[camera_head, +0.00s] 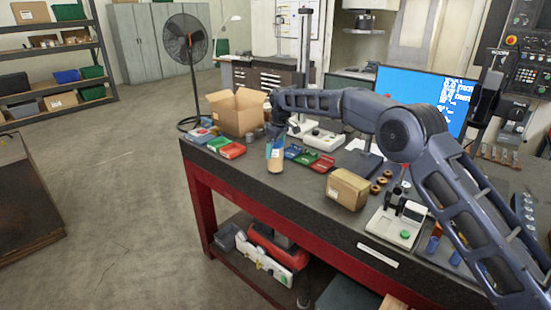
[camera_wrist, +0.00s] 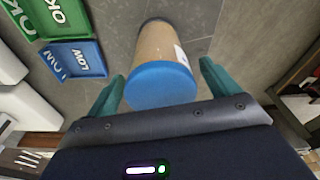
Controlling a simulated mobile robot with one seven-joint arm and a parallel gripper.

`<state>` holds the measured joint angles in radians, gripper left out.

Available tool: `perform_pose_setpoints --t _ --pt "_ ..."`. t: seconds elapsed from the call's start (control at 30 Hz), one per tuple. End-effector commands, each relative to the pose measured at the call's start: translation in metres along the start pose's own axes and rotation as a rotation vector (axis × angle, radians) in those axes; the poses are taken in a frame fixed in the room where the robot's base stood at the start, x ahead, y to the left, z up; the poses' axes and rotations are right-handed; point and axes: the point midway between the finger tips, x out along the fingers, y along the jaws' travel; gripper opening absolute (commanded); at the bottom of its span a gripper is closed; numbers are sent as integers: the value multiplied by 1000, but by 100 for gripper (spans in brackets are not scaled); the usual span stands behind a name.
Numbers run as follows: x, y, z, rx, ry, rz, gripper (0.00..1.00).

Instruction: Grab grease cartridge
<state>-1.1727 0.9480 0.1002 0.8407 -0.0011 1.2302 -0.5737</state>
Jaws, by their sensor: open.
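The grease cartridge (camera_head: 276,164) is a tan cylinder with a white label, standing near the far front edge of the workbench. In the wrist view the cartridge (camera_wrist: 161,50) shows its blue end cap nearest to me. My gripper (camera_head: 274,140) is at the top of the cartridge in the head view and hides part of it. In the wrist view my gripper (camera_wrist: 163,85) is open, with one teal finger on each side of the blue cap. A gap shows beside each finger, so I see no grip on it.
The workbench (camera_head: 300,192) holds an open cardboard box (camera_head: 238,112), red and green trays (camera_head: 311,161), a closed carton (camera_head: 347,188) and a monitor (camera_head: 420,90). In the wrist view a blue "LOW" tray (camera_wrist: 75,60) lies left of the cartridge.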

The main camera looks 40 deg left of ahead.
Motion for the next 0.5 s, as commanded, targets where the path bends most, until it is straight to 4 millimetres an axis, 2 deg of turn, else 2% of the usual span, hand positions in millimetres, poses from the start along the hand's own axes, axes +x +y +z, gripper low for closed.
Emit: perform_pose_setpoints --t 0.1,0.33,0.37,0.5 --pt "11 0 0 0 1 0 87" --pt "14 0 0 0 2 0 87" --pt "14 0 0 0 2 0 84" --pt "14 0 0 1 2 0 56"
